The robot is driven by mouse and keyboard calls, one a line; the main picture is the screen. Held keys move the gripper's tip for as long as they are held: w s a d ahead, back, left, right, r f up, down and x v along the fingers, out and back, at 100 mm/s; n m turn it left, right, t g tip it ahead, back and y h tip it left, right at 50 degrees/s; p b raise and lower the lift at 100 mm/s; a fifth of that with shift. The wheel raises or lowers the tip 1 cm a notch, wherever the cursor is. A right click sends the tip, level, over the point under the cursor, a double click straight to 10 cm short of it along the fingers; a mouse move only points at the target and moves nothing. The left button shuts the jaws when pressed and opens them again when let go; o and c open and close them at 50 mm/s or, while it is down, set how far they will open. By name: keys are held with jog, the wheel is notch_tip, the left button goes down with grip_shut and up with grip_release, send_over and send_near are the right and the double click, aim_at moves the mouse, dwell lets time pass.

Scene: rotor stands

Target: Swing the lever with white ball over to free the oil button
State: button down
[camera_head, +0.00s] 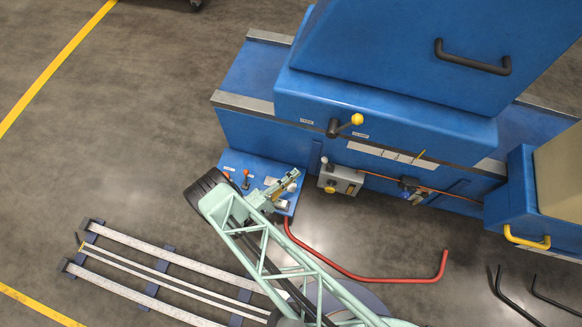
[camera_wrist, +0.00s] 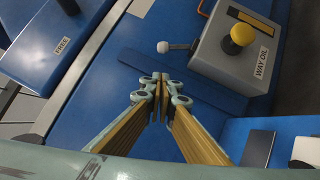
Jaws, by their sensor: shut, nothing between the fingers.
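The lever with the white ball (camera_wrist: 163,47) shows in the wrist view, its short rod running right to the side of the grey box (camera_wrist: 220,60). The yellow oil button (camera_wrist: 243,33) is on that box above a "WAY OIL" label, and the ball is left of it, apart from it. In the head view the grey box (camera_head: 348,179) sits at the blue machine's front. My gripper (camera_wrist: 160,78) is shut and empty, its tips just below the ball in the picture, not visibly touching it. In the head view my gripper (camera_head: 293,174) is left of the box.
A blue control panel (camera_head: 233,161) with small knobs lies under and left of my gripper. A yellow-ball lever (camera_head: 356,120) is on the machine above. A red bent rail (camera_head: 370,279) and a slatted metal rack (camera_head: 150,262) are on the floor.

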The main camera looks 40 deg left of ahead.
aim_at(326, 163)
jog(key=w+d+r+b, duration=0.1)
jog(key=w+d+r, duration=0.1)
jog(key=w, duration=0.7)
jog(key=shift+d+r, duration=0.25)
jog(key=shift+d, duration=0.6)
jog(key=shift+a+r+m, duration=0.1)
jog(key=shift+r+m, duration=0.1)
jog(key=shift+m, duration=0.1)
